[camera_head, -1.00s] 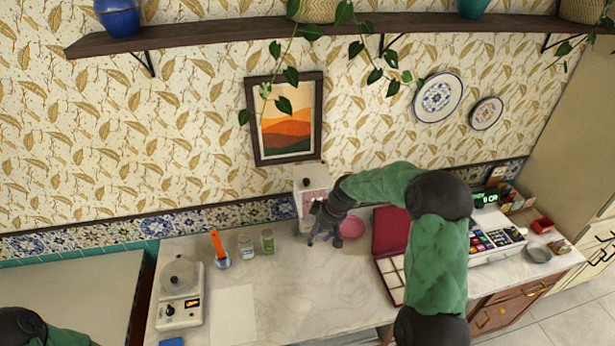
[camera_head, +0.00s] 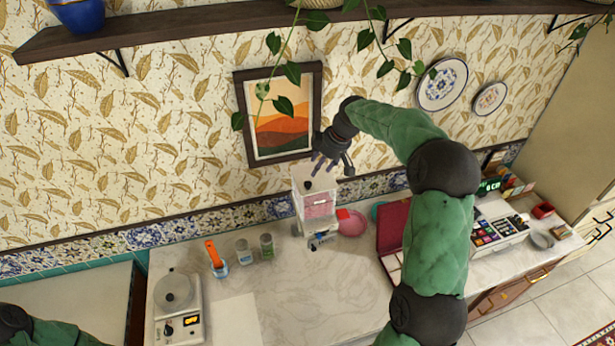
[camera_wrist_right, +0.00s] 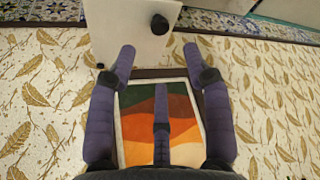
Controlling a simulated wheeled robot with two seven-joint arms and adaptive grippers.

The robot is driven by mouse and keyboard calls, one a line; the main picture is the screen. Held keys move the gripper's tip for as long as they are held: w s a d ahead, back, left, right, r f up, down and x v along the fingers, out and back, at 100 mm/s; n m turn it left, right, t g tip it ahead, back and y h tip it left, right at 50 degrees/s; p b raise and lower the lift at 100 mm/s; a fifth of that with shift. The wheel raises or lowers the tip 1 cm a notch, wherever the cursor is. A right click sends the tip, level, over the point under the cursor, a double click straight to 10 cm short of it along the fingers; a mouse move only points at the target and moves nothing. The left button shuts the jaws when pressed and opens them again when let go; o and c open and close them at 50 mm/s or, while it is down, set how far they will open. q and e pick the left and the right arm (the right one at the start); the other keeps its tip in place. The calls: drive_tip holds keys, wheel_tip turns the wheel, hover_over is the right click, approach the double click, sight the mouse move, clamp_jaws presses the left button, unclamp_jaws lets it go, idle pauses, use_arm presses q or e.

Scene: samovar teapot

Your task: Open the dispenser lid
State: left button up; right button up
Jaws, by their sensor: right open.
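The dispenser (camera_head: 318,205) is a white box with a pink window, standing on the counter against the back wall. Its white lid (camera_head: 318,182) is on top and looks closed, with a black knob on it. In the right wrist view the lid (camera_wrist_right: 122,32) and the black knob (camera_wrist_right: 159,24) show at the top, just beyond the fingertips. My right gripper (camera_head: 332,160) is above the dispenser, close to the lid. Its fingers (camera_wrist_right: 159,62) are spread open with nothing between them, and the knob looks apart from them. My left gripper is out of view.
A framed picture (camera_head: 282,115) hangs on the wall right behind the gripper. A pink bowl (camera_head: 352,226) and a dark red case (camera_head: 392,229) are right of the dispenser. Jars (camera_head: 266,246) stand left. Plant vines (camera_head: 285,73) hang above.

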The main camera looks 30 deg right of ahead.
sight(308, 183)
drive_tip(key=p+x, duration=0.2)
drive_tip(key=x, duration=0.6)
drive_tip(key=shift+f, duration=0.1)
drive_tip(key=shift+a+f, duration=0.1)
drive_tip(key=shift+f, duration=0.25)
drive_tip(key=shift+w+f, duration=0.15)
clamp_jaws()
